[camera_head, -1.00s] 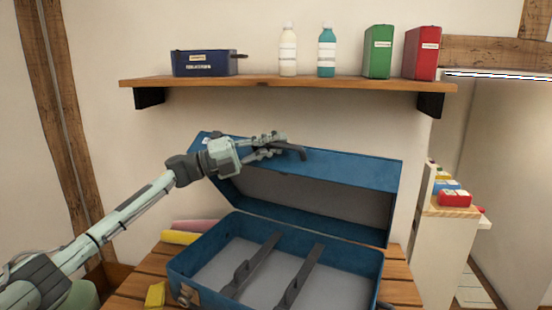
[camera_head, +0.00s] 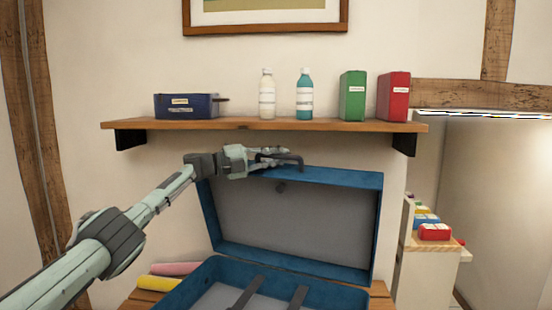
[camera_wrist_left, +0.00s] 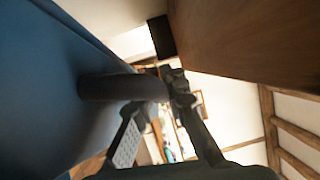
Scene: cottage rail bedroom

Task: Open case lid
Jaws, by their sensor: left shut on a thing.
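The blue case stands on a slatted wooden surface. Its lid (camera_head: 295,222) is raised and stands close to upright, showing its grey inside. The case base (camera_head: 205,278) is only partly in the head view, with dark dividers on its grey floor. A dark handle (camera_head: 297,163) sits at the top edge of the lid. My left gripper (camera_head: 278,157) is shut on this handle, coming from the left. In the left wrist view, the handle (camera_wrist_left: 115,87) lies at the fingers, beside the blue lid (camera_wrist_left: 45,85). My right gripper is not seen.
A wooden shelf (camera_head: 265,124) is just above my left gripper. It bears a blue box (camera_head: 186,106), two bottles, a green box (camera_head: 352,97) and a red box (camera_head: 393,97). Yellow and pink rolls (camera_head: 160,283) lie left of the case. A white cabinet (camera_head: 425,275) stands right.

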